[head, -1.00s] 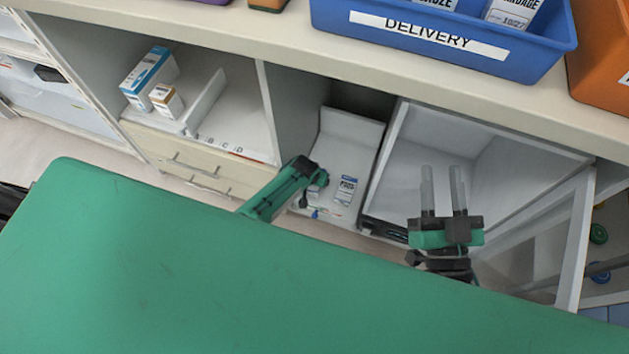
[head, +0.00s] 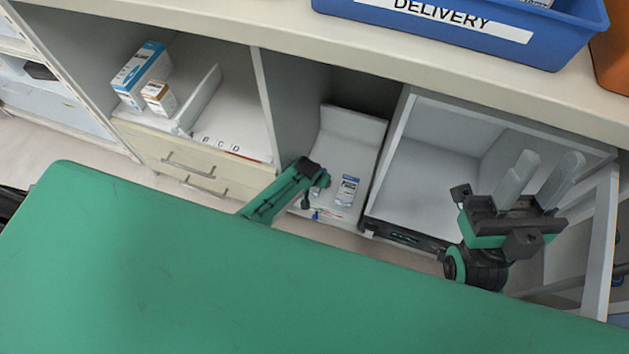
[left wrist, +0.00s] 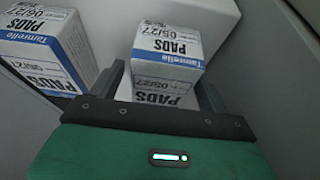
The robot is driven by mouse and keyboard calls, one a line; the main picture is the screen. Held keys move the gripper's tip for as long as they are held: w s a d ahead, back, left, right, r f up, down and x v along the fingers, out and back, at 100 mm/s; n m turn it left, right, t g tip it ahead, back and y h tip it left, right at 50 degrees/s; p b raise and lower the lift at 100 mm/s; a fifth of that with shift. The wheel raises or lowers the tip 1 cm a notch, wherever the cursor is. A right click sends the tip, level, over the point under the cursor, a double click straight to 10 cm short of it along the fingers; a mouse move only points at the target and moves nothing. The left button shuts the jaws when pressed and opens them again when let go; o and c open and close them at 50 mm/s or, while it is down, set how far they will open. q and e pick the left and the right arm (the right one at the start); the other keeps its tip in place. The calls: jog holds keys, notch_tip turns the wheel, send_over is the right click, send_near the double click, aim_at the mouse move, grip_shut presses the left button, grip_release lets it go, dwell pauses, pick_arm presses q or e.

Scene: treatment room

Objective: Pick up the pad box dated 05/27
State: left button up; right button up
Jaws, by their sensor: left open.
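One pad box (left wrist: 167,55) stands between the fingers of my left gripper (left wrist: 163,84), which is open. The other pad box (left wrist: 47,52) is to the left, outside the fingers. In the head view my left gripper (head: 318,180) reaches into the middle compartment, beside a pad box (head: 347,190); the box between its fingers is mostly hidden there. I cannot tell whether the fingers touch it. My right gripper (head: 545,165) is open and empty, before the right compartment.
The blue delivery bin (head: 470,28) stands on the counter (head: 300,35). The left shelf holds a blue and white box (head: 143,75) and a smaller box (head: 159,98). The right compartment (head: 425,160) looks empty.

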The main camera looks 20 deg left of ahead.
dwell(0.3)
pick_arm(q)
jog(key=c, duration=1.1)
